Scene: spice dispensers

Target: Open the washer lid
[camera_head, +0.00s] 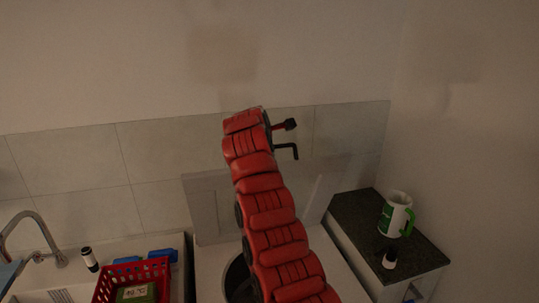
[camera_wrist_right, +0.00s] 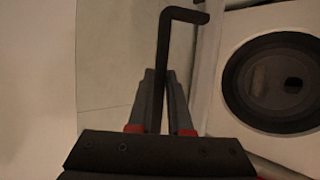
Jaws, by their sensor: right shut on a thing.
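The washer (camera_head: 208,272) is a white box at the bottom middle of the head view. Its dark round drum opening (camera_head: 237,278) shows uncovered, partly hidden by my right arm. A pale upright panel (camera_head: 207,208) behind the opening looks like the raised lid. The opening (camera_wrist_right: 280,82) also shows at the right of the wrist view. My right gripper (camera_wrist_right: 162,76) is shut on a black L-shaped rod (camera_wrist_right: 165,40), whose bent end points right. The rod (camera_head: 285,147) also sticks out beside the arm's end in the head view. My left gripper is not in view.
A red basket (camera_head: 108,289) and a faucet (camera_head: 30,230) are at the lower left. A dark-topped cabinet (camera_head: 356,212) at the right bears a green-and-white mug (camera_head: 394,214) and a small dark-and-white bottle (camera_head: 389,260). A tiled wall (camera_head: 155,160) closes the back.

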